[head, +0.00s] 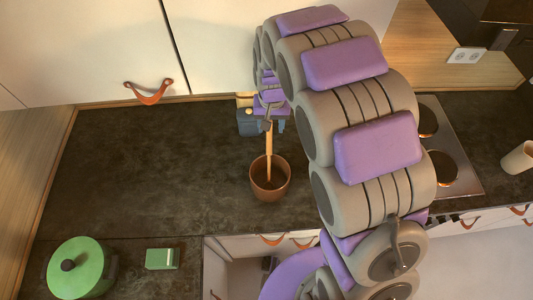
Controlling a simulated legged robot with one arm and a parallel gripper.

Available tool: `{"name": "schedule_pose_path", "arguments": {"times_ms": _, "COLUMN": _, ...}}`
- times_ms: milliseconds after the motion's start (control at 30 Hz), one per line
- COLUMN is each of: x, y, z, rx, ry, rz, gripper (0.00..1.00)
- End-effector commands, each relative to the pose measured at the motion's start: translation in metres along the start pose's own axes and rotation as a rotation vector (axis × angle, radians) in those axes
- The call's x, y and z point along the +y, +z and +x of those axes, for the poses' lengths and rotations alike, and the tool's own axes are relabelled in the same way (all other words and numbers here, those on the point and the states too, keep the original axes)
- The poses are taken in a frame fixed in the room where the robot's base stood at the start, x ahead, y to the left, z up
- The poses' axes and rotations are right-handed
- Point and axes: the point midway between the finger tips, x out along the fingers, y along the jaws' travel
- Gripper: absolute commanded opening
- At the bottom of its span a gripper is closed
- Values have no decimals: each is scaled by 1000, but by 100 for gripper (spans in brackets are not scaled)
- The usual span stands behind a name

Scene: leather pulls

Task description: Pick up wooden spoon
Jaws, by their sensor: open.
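The wooden spoon (269,148) stands nearly upright in a brown pot (270,195) on the dark countertop. Its handle rises from the pot toward my gripper, and its lower end is inside the pot. My gripper (266,121) is at the top of the handle, pointing toward it, with blue-grey parts showing on both sides of the handle. It is open. My arm partly hides it, so I cannot tell whether a finger touches the spoon.
A green lidded pot (88,280) and a small green box (162,259) are at the lower left. A stove (452,150) lies right of my arm, with a beige cup (519,158) beyond it. A white cabinet (90,45) with a leather pull (149,97) borders the back. Countertop left of the brown pot is clear.

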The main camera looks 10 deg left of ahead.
Motion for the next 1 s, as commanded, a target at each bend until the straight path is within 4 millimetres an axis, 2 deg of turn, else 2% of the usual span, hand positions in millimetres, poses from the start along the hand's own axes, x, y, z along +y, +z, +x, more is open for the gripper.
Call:
{"name": "schedule_pose_path", "arguments": {"times_ms": 100, "x": -3, "y": 2, "z": 26, "rx": -8, "ry": 5, "rz": 0, "gripper": 51}}
{"name": "schedule_pose_path", "arguments": {"times_ms": 300, "x": -14, "y": -1, "z": 58, "rx": -8, "ry": 16, "rz": -1, "gripper": 51}}
{"name": "schedule_pose_path", "arguments": {"times_ms": 567, "x": -12, "y": -1, "z": 69, "rx": -2, "ry": 12, "rz": -1, "gripper": 51}}
{"name": "schedule_pose_path", "arguments": {"times_ms": 800, "x": -3, "y": 6, "z": 97, "rx": -2, "ry": 3, "rz": 0, "gripper": 51}}
{"name": "schedule_pose_path", "arguments": {"times_ms": 1000, "x": -8, "y": 4, "z": 116, "rx": -3, "ry": 9, "rz": -1, "gripper": 51}}
